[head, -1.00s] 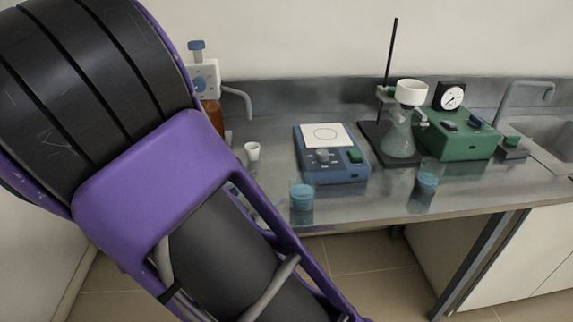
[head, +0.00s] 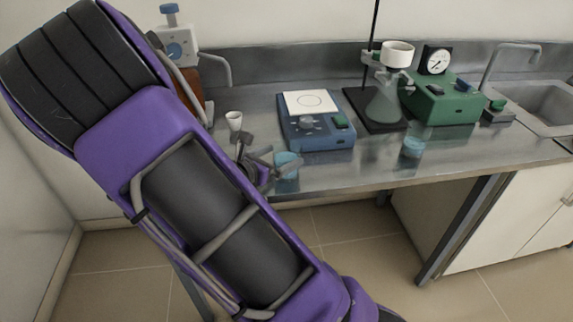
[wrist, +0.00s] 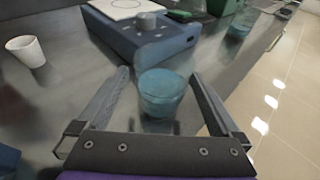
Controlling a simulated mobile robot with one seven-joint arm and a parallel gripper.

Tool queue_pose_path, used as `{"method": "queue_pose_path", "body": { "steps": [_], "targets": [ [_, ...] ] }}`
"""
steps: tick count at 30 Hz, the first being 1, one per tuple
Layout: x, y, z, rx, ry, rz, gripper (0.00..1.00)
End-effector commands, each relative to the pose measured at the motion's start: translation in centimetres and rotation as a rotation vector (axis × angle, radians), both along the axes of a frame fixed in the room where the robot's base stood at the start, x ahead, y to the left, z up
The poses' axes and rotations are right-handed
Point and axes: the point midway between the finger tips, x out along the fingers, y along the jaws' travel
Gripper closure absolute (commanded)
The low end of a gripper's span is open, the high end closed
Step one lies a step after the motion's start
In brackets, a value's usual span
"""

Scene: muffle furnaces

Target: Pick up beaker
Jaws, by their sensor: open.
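A beaker with blue liquid (head: 287,166) stands upright on the steel counter near its front edge. In the wrist view the same beaker (wrist: 162,92) stands between the two fingers of my gripper (wrist: 160,85), with a gap on each side. My gripper (head: 268,168) is open and reaches the beaker from the left in the head view. A second beaker with blue liquid (head: 413,147) stands farther right on the counter. It also shows at the top of the wrist view (wrist: 242,22).
A blue device with a white plate (head: 318,132) sits just behind the beaker. A white cup (head: 234,120) stands to the left. A flask on a stand (head: 384,103) and a green pump (head: 443,102) are at the back right. The counter's front edge is close.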

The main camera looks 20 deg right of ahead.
Motion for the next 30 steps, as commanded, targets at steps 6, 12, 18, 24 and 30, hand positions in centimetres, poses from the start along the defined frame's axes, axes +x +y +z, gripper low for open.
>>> {"method": "queue_pose_path", "body": {
  "steps": [6, 12, 18, 24, 30],
  "targets": [
    [0.7, -1.9, -0.5, -0.002, 0.0, -0.004, 0.0],
    [1.9, -4.3, -1.2, -0.001, 0.0, -0.002, 0.0],
    [2.3, -4.8, -1.3, 0.0, -0.001, 0.0, 0.0],
    [2.2, -4.8, -1.2, 0.0, -0.001, 0.0, 0.14],
    [2.2, -4.8, -1.2, 0.0, -0.001, 0.0, 0.5]
  ]
}}
